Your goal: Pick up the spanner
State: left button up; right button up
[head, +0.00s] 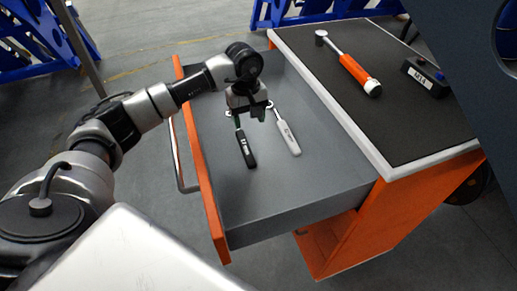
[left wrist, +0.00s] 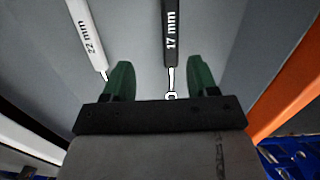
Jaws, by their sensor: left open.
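Two spanners lie in the open grey drawer (head: 300,188). One has a black handle (head: 246,150) marked 17 mm, and it also shows in the left wrist view (left wrist: 171,38). The other has a white handle (head: 288,138) marked 22 mm, seen at the upper left of the left wrist view (left wrist: 86,36). My left gripper (head: 252,115) is open above the far ends of both spanners. In the left wrist view its green fingers (left wrist: 162,72) stand either side of the black spanner's metal end. Whether they touch it I cannot tell. My right gripper is not in view.
The orange cabinet (head: 390,221) has a dark top with a pale rim. The drawer's orange front (head: 200,165) stands left of the spanners. The drawer's near part is clear. Blue racks stand behind.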

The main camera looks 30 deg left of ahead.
aim_at(245, 145)
pick_arm(q)
jog(key=shift+a+f, duration=0.2)
jog(key=shift+f, duration=0.7)
jog(key=f, duration=0.2)
jog(key=f+p, duration=0.1)
jog(key=shift+s+a+f, duration=0.15)
jog(key=shift+s+f, duration=0.05)
jog(key=shift+s, duration=0.05)
jog(key=shift+f, duration=0.6)
jog(key=f, duration=0.1)
jog(key=f+p, duration=0.1)
jog(key=f, duration=0.1)
jog(key=shift+s+a+f, duration=0.2)
jog(key=shift+f, duration=0.55)
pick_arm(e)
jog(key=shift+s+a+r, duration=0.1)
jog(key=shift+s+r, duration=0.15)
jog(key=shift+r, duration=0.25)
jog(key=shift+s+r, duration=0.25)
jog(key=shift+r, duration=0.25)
pick_arm(q)
jog(key=shift+w, duration=0.1)
grip_shut()
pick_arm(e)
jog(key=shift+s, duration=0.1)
